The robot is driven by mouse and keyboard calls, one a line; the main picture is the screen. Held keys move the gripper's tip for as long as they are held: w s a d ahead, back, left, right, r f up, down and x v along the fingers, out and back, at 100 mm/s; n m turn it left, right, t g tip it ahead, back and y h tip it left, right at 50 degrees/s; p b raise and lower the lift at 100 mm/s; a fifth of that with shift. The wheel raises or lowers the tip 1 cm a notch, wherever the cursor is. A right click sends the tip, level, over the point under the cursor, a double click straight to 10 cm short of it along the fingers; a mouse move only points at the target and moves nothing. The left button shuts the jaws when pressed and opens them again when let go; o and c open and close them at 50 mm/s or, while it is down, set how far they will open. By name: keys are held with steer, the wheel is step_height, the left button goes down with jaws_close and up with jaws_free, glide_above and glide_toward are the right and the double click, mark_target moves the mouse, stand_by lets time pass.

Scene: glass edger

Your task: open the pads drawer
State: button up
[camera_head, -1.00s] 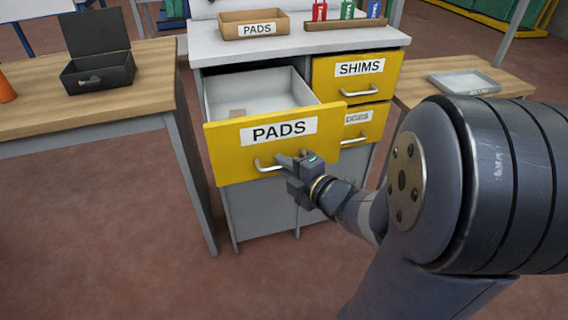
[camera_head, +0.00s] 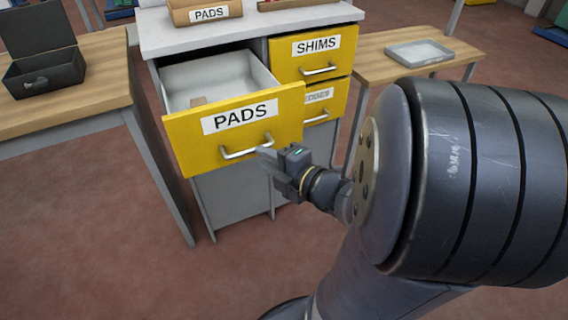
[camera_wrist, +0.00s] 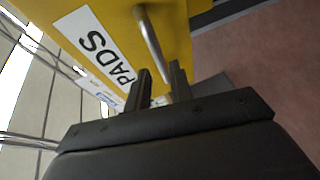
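The pads drawer (camera_head: 190,145) is pulled well out of the cabinet, with its yellow front, its PADS label (camera_head: 240,116) and its open grey inside (camera_head: 230,78) showing. Its silver bar handle (camera_head: 240,152) shows along its length in the head view and also in the wrist view (camera_wrist: 150,38). My gripper (camera_head: 266,156) is just in front of the handle's right end. In the wrist view my gripper's two fingers (camera_wrist: 161,72) are apart, with the handle's near end in line with the gap. I cannot tell whether they touch it.
The shims drawer (camera_head: 285,68) and a partly hidden drawer (camera_head: 335,104) below it are shut. A PADS box (camera_head: 180,12) sits on the cabinet top. A table with a dark open case (camera_head: 45,78) stands left; one with a grey tray (camera_head: 420,52) stands right.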

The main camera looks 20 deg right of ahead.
mark_target(253, 152)
steer(key=shift+p+v, duration=0.45)
steer(key=shift+v, duration=2.1)
steer(key=shift+b+x, duration=1.1)
steer(key=shift+x, duration=4.3)
